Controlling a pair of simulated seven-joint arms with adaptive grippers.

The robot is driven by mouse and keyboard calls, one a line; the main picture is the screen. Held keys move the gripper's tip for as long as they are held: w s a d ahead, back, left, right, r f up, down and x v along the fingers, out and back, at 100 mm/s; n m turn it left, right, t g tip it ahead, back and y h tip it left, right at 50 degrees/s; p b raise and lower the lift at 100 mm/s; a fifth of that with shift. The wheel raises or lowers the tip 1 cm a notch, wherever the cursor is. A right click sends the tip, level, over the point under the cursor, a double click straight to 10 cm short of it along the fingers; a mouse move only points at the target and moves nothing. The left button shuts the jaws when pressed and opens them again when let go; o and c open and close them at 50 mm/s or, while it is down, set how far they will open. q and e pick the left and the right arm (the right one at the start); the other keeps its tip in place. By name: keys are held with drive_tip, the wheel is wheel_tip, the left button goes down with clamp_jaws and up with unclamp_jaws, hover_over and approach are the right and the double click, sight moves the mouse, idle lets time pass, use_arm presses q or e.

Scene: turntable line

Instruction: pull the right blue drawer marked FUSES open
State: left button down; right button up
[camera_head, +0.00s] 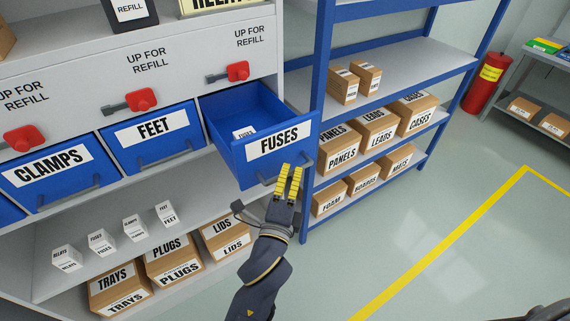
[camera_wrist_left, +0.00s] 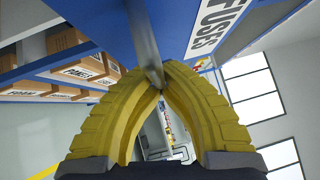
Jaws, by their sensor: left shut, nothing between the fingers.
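The blue FUSES drawer (camera_head: 247,171) is the rightmost in the row and stands pulled out of the cabinet, its inside showing. A small white box (camera_head: 243,133) lies in it. My left gripper (camera_head: 291,168) is in front of the drawer's lower front, by its handle. In the left wrist view its yellow fingers (camera_wrist_left: 162,92) meet at the tips, shut and empty. The grey handle bar (camera_wrist_left: 146,45) runs down to the fingertips there; I cannot tell whether they touch. The FUSES label (camera_wrist_left: 212,22) shows above right. My right gripper is not in view.
The CLAMPS (camera_head: 48,166) and FEET (camera_head: 153,130) drawers are closed to the left. Red latches (camera_head: 238,71) sit above the drawers. Below is a shelf with small boxes (camera_head: 166,212). A blue rack (camera_head: 318,100) with cartons stands close right.

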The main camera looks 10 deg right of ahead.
use_arm(q)
drive_tip(key=shift+s, duration=0.2)
drive_tip(key=c, duration=1.5)
unclamp_jaws()
drive_tip(key=v, duration=1.2)
